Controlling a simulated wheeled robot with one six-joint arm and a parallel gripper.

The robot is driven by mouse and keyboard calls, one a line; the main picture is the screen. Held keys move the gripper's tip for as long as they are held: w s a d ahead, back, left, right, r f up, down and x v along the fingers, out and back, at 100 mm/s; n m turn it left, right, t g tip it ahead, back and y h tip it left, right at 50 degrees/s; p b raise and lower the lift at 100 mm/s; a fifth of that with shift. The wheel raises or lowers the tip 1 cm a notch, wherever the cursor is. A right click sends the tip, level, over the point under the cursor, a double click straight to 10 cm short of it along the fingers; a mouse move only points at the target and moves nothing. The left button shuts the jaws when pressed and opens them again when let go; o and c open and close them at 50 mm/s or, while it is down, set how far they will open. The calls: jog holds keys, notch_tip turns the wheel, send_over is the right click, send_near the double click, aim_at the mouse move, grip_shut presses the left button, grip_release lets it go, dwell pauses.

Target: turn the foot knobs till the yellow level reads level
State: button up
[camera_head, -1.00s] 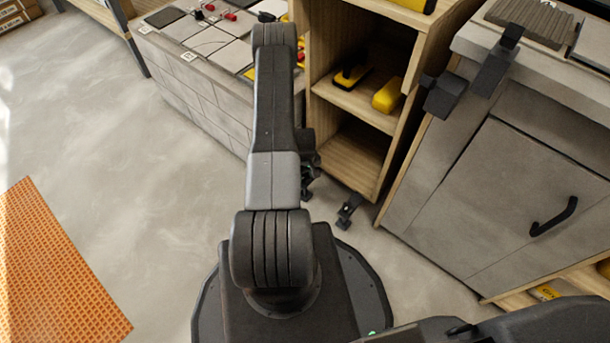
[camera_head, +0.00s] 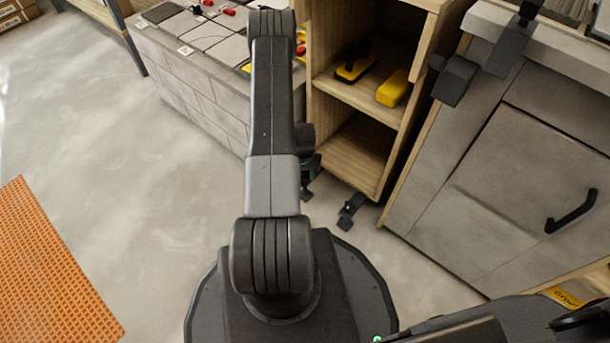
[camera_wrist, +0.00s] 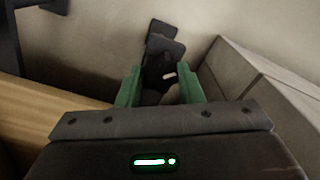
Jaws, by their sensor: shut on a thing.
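In the wrist view my gripper (camera_wrist: 160,88) has two green fingers, one on each side of a dark part (camera_wrist: 165,66) with a small white mark. The gripper is shut on this part; whether it is a foot knob I cannot tell. The tile bench (camera_head: 195,80) is at the upper left in the head view, with grey tiles (camera_head: 205,32) and several red-capped pieces on top. My arm hides the bench's right end and most of my gripper. Small yellow bits show beside the arm there; I cannot make out the yellow level or its reading.
A wooden shelf (camera_head: 432,85) right of the bench holds a yellow block (camera_head: 393,88) and a black-handled yellow tool (camera_head: 355,66). A grey cabinet (camera_head: 500,180) stands at right. A black foot-like piece (camera_head: 350,210) is on the floor by the shelf. An orange grid (camera_head: 45,270) lies left; floor between is clear.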

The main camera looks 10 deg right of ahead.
jog(key=shift+f+m, duration=0.1)
jog(key=shift+m, duration=0.5)
jog(key=shift+b, duration=0.3)
jog(key=o, duration=1)
jog(key=shift+c, duration=0.2)
notch_tip(320, 180, up, 14)
jog(key=p, duration=0.5)
jog(key=shift+a+f, duration=0.1)
notch_tip(320, 180, down, 14)
jog(key=b, duration=0.5)
